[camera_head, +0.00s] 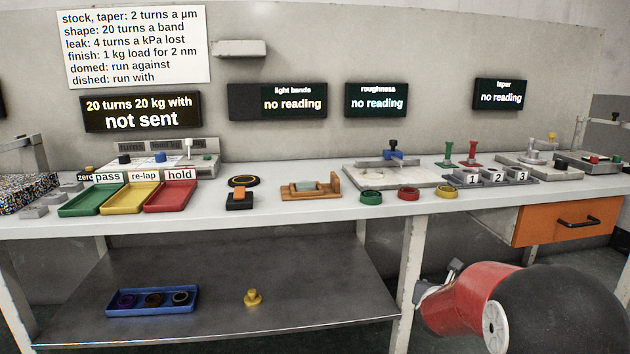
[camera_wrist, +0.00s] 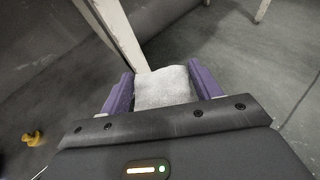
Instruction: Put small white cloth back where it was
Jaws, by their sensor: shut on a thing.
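The small white cloth (camera_wrist: 162,87) is between the two purple fingers of my gripper (camera_wrist: 163,88) in the wrist view. The fingers are shut on it from both sides, and it bulges a little beyond them. In the head view my gripper (camera_head: 436,280) is at the lower right, in front of the bench and below its top, near a white bench leg. I cannot make out the cloth in the head view.
The bench top (camera_head: 330,212) holds pass (camera_head: 90,200), re-lap (camera_head: 134,199) and hold (camera_head: 172,197) trays, a wooden holder (camera_head: 311,192) and coloured rings. The lower shelf (camera_head: 215,300) has a blue tray (camera_head: 152,310) and a yellow knobbed piece (camera_head: 253,298). An orange drawer (camera_head: 565,223) is at right.

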